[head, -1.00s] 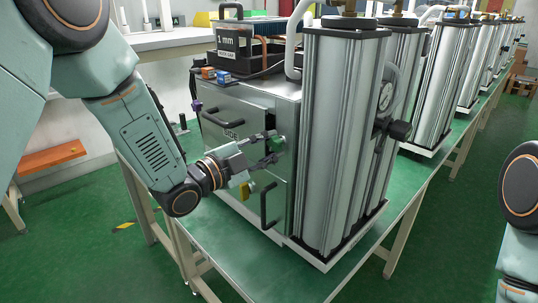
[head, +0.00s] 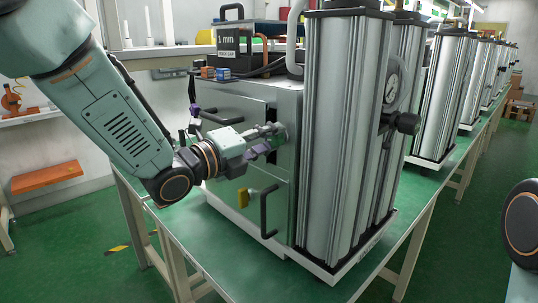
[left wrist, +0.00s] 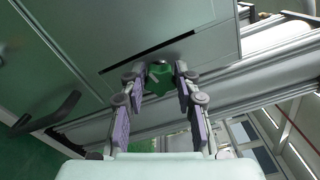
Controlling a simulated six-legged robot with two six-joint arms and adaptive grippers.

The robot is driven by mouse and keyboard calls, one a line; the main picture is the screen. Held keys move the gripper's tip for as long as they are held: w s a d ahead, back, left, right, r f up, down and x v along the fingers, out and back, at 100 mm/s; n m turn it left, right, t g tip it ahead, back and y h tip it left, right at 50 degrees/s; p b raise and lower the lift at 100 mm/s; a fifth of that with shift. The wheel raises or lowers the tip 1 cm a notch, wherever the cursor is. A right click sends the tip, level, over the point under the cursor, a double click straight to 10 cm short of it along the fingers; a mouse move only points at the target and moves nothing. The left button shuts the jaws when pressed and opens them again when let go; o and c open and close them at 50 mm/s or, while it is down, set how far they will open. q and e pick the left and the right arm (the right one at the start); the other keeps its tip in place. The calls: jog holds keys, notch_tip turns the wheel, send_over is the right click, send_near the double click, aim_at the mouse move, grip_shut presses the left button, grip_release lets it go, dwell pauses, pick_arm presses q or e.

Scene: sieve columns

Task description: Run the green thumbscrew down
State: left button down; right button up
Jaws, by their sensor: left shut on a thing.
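The green thumbscrew (left wrist: 160,78) sits on the grey metal cabinet panel, beside a dark slot, in the left wrist view. My left gripper (left wrist: 162,82) has its two purple-padded fingers on either side of it, shut on it at the fingertips. In the head view my left gripper (head: 277,135) reaches from the left to the cabinet's front (head: 278,170), near the silver column. There the thumbscrew is mostly hidden by the fingers. How far the screw is in cannot be told. My right gripper is out of view.
Another black handle (head: 222,117) and a purple knob (head: 195,110) are on the upper left. A tall silver column (head: 336,140) stands close on the right.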

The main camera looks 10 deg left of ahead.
pick_arm(q)
jog(key=m+b, duration=0.3)
jog(key=b, duration=0.2)
jog(key=m+b, duration=0.4)
jog(key=b, duration=0.1)
jog(key=f+m+b, duration=0.1)
jog(key=m+b, duration=0.3)
jog(key=b, duration=0.2)
jog(key=shift+s+d, duration=0.2)
jog(key=shift+r+m+b, duration=0.15)
jog(key=shift+m+b, duration=0.5)
jog(key=shift+m, duration=0.75)
jog(key=m, duration=0.4)
jog(key=shift+s+d+r+m, duration=0.1)
jog(key=shift+r+m, duration=0.1)
jog(key=shift+m, duration=0.2)
jog(key=c, duration=1.4)
grip_release()
jog(key=shift+o, duration=0.7)
jog(key=shift+r, duration=0.15)
